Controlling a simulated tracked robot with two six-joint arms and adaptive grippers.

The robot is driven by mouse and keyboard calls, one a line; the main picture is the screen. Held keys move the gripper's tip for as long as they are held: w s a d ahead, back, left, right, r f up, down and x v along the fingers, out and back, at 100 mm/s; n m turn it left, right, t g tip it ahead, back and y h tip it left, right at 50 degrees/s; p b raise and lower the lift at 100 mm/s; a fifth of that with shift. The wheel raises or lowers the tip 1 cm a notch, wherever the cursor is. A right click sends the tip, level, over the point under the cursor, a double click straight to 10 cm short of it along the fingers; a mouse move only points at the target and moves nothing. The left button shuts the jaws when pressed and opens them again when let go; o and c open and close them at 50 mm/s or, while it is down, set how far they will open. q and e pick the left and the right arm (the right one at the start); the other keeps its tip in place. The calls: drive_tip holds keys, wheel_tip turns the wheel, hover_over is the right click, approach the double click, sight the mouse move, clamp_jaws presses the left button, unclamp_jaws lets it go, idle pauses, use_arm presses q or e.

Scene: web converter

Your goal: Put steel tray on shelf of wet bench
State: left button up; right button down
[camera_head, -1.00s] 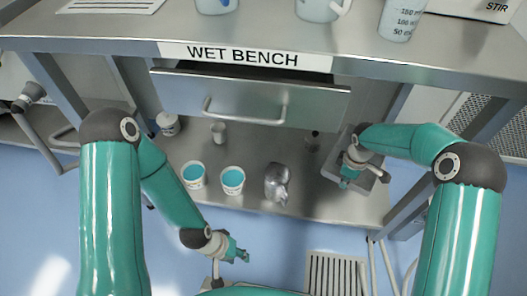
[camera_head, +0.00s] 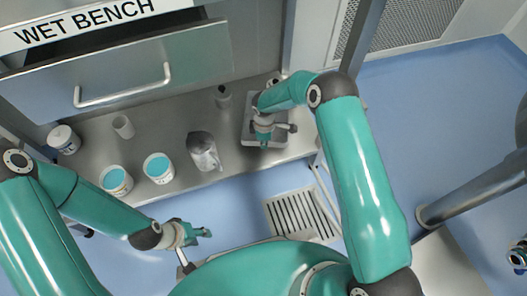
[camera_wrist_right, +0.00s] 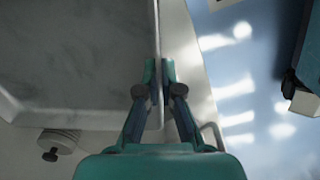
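The steel tray (camera_head: 250,128) is at the right end of the wet bench's lower shelf (camera_head: 180,120) in the head view; I cannot tell whether it rests on it or hovers just above. In the right wrist view the grey tray (camera_wrist_right: 75,60) fills the upper left. My right gripper (camera_head: 264,142) is over the tray's near side. In the right wrist view its fingers (camera_wrist_right: 159,72) straddle the tray's right wall and are closed on it. My left gripper (camera_head: 203,233) is in front of the shelf, away from the tray; its finger gap is unclear.
A metal vessel (camera_head: 203,151), a small dark bottle (camera_head: 223,96), two tubs with blue contents (camera_head: 158,168), a white jar (camera_head: 63,139) and a small cup (camera_head: 122,127) stand left of the tray. A drawer (camera_head: 125,75) is above. A floor grate (camera_head: 300,215) lies in front.

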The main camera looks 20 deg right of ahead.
sight(264, 154)
drive_tip(key=shift+f+b, duration=0.7)
drive_tip(key=shift+f, duration=1.95)
drive_tip(key=shift+f, duration=0.1)
drive_tip(key=c, duration=1.3)
unclamp_jaws()
